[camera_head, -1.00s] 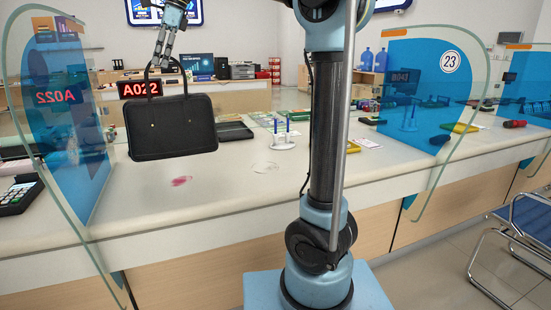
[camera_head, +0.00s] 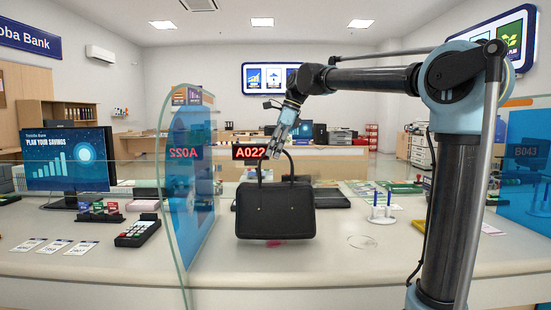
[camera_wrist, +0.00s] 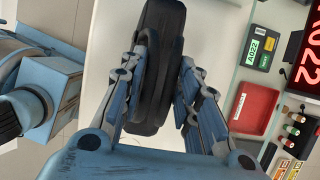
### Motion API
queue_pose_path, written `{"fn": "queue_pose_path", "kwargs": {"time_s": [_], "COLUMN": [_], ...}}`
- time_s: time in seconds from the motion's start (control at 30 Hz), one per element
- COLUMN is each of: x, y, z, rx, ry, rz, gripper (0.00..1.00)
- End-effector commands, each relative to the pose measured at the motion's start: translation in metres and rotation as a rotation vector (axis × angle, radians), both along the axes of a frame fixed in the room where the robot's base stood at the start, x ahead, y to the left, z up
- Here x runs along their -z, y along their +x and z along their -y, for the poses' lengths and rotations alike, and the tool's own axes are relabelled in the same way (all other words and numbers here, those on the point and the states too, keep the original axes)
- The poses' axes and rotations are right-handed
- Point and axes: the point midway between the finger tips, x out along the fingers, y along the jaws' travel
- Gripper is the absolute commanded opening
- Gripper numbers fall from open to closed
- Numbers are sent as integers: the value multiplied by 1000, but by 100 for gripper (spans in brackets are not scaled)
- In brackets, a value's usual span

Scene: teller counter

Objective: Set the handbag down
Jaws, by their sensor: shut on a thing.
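The black handbag (camera_head: 275,212) hangs upright from its looped handle at the front counter (camera_head: 345,262), to the right of a clear glass divider. My gripper (camera_head: 277,152) is above it and shut on the handle. In the wrist view the handbag (camera_wrist: 165,22) is seen from above, its handle between the fingers of my gripper (camera_wrist: 158,75). The bag's underside is close to a pink mark (camera_head: 275,243) on the counter. I cannot tell whether the bag touches the counter. Its far side is hidden.
The glass divider (camera_head: 172,215) stands left of the bag. A pen stand (camera_head: 381,215) and a black tray (camera_head: 331,198) lie to the right and behind. A card terminal (camera_head: 138,232) is left of the divider. The counter right of the bag is mostly clear.

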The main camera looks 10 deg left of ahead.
Motion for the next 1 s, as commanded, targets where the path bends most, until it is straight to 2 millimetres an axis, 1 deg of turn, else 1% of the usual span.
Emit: {"fn": "queue_pose_path", "kwargs": {"time_s": [0.1, 0.2, 0.53, 0.57, 0.6, 0.63, 1.0], "x": [15, 22, 23, 24, 23, 23, 22], "y": [0, 0, 0, 0, 0, 0, 0], "z": [0, 0, 0, 0, -1, -1, 0], "rx": [0, 0, 0, 0, 0, 0, 0], "ry": [1, 1, 1, 0, 0, 0, 0], "rz": [0, 0, 0, 0, 0, 0, 0], "gripper": [0, 0, 0, 34, 43, 50, 50]}}
